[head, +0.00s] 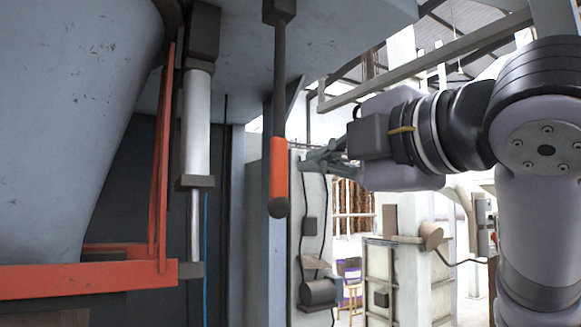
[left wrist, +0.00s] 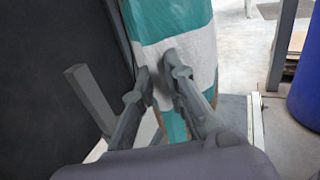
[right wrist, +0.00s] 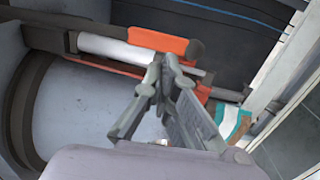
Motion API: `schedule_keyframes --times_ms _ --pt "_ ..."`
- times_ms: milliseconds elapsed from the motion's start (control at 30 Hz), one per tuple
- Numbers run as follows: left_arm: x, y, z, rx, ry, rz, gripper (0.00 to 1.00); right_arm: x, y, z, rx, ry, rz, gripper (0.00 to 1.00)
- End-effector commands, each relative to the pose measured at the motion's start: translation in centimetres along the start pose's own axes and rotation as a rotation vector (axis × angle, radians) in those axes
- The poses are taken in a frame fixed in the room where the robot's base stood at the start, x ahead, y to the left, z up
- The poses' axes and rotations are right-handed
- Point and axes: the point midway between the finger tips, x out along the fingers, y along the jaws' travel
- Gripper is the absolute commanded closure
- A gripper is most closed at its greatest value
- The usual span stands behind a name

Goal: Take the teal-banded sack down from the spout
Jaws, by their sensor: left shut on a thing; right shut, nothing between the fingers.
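The teal-banded sack (left wrist: 180,22) is white with teal bands and fills the upper middle of the left wrist view. A small teal and white part of it shows at the right of the right wrist view (right wrist: 232,121). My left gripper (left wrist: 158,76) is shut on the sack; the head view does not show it. My right gripper (head: 318,160) is shut and empty, right of the orange-handled lever (head: 279,175) in the head view. The right wrist view shows its fingertips (right wrist: 166,62) together near that handle. The sack's top and the spout's mouth cannot be made out.
A large grey machine body (head: 70,120) with an orange-red frame (head: 90,280) and a silver cylinder (head: 197,120) stands at left in the head view. A blue drum (left wrist: 306,75) stands at the right of the left wrist view. Open floor (left wrist: 285,125) lies before it.

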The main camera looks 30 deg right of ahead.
Motion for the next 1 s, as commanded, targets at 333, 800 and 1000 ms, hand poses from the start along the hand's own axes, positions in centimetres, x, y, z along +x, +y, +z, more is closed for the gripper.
schedule_keyframes --times_ms 333,800,1000 --pt "-0.1 0.2 0.2 0.006 -0.002 0.008 1.00 6.4 0.0 0.1 0.001 -0.001 -0.001 1.00" --pt "-0.1 0.2 0.1 0.005 -0.002 0.008 1.00 7.8 0.0 0.0 0.000 0.000 0.001 1.00" --pt "-0.1 0.2 0.1 0.005 -0.002 0.007 1.00 8.7 -0.2 0.0 0.001 -0.001 0.023 1.00"
